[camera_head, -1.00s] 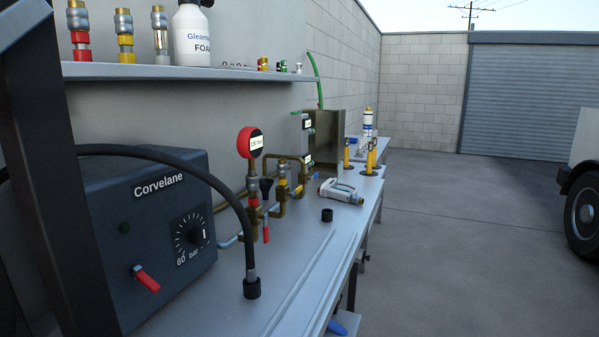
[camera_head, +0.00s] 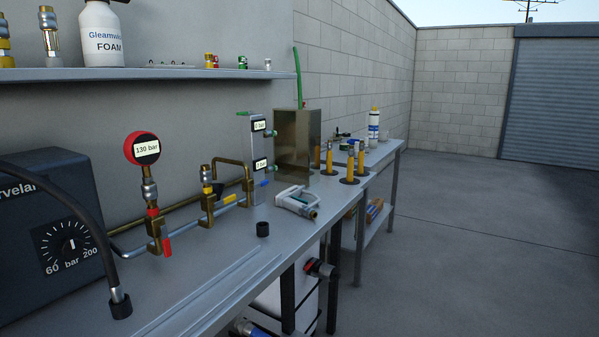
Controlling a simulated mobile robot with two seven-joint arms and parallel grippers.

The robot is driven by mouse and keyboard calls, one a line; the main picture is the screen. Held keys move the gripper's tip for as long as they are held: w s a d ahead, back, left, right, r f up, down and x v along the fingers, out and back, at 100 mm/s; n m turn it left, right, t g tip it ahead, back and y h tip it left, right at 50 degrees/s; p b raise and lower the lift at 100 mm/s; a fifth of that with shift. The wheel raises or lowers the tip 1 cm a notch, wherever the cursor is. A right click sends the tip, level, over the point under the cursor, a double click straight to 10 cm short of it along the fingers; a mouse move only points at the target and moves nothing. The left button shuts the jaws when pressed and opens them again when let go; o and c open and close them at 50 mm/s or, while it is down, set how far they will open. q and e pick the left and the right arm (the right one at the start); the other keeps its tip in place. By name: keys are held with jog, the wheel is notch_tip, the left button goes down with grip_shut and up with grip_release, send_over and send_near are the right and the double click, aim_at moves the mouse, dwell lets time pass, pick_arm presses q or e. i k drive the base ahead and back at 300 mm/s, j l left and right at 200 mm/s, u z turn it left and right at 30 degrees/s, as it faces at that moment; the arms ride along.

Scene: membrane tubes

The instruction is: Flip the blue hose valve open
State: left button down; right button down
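Valves with coloured levers sit along the pipe on the bench. A small blue lever (camera_head: 264,183) shows at the pipe's right end, beside the grey panel with two labels (camera_head: 258,150). A yellow lever (camera_head: 229,200) and a red lever (camera_head: 167,247) sit nearer on the same pipe. Another blue part (camera_head: 249,328) shows low under the bench at the bottom edge, partly cut off. I cannot tell which blue part belongs to the hose. Neither gripper is in view.
A red gauge reading 130 bar (camera_head: 143,149) stands above the pipe. A dark box with a dial (camera_head: 70,243) and a black hose (camera_head: 85,205) fill the left. Floor at right is clear.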

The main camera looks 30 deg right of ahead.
aim_at(265, 182)
jog(key=i+l, duration=0.15)
jog(key=l, duration=0.2)
jog(key=i+l+u, duration=0.1)
jog(key=l, duration=0.25)
jog(key=i+l, duration=0.2)
jog(key=l, duration=0.2)
jog(key=i+l, duration=0.15)
jog(key=l, duration=0.2)
jog(key=i+l+u, duration=0.1)
jog(key=l, duration=0.25)
jog(key=i+l, duration=0.1)
jog(key=i, duration=0.55)
jog(key=u, duration=0.05)
